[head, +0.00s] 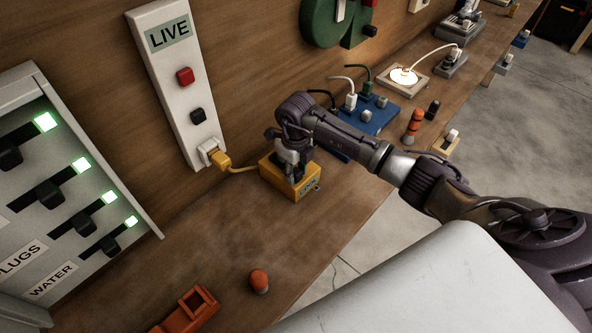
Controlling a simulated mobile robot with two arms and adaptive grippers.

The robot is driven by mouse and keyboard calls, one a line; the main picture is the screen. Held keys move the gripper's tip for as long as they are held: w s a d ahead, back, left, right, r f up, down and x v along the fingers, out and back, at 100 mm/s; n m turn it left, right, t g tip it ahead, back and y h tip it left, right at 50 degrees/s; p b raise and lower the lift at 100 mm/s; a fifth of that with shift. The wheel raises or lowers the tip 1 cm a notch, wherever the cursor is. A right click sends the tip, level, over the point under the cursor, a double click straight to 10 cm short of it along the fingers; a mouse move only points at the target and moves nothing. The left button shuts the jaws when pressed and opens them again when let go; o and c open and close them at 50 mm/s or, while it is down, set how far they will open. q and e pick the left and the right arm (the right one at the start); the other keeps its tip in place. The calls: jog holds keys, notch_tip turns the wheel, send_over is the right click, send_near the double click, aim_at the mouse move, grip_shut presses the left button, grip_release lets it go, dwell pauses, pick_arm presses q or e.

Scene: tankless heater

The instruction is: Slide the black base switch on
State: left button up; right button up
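My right gripper (293,172) points down at the top of a yellow box (274,178) on the bench and hides much of that top. I cannot tell whether its fingers are open or shut, or whether they touch anything on the box. A dark part shows beside the fingers, but I cannot make out a black switch there. A yellow cord runs from the box to a yellow plug (218,158) at the foot of the white LIVE strip (160,75). The strip also carries a black switch (198,116) below a red one (185,76). My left gripper is out of view.
A grey panel (125,195) with black sliders and lit green lamps stands at the left. A blue power block (377,113) with plugs and an orange-striped post (412,127) are beyond my arm. An orange tray (188,312) and knob (259,281) lie in front; bench between is clear.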

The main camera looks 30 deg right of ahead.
grip_shut()
jog(key=d+b, duration=0.1)
jog(key=d, duration=0.1)
jog(key=w+d+b, duration=0.1)
jog(key=shift+w+d+f, duration=0.1)
jog(key=shift+w+d, duration=0.1)
jog(key=shift+d, duration=0.2)
jog(key=shift+w+d, duration=0.1)
jog(key=shift+d, duration=0.2)
jog(key=shift+a+r, duration=0.1)
jog(key=shift+r, duration=0.15)
jog(key=shift+o, duration=1.5)
grip_release()
jog(key=shift+o, duration=0.9)
jog(key=shift+f, duration=0.1)
jog(key=shift+r, duration=0.2)
notch_tip(320, 180, up, 12)
jog(key=shift+f, duration=0.2)
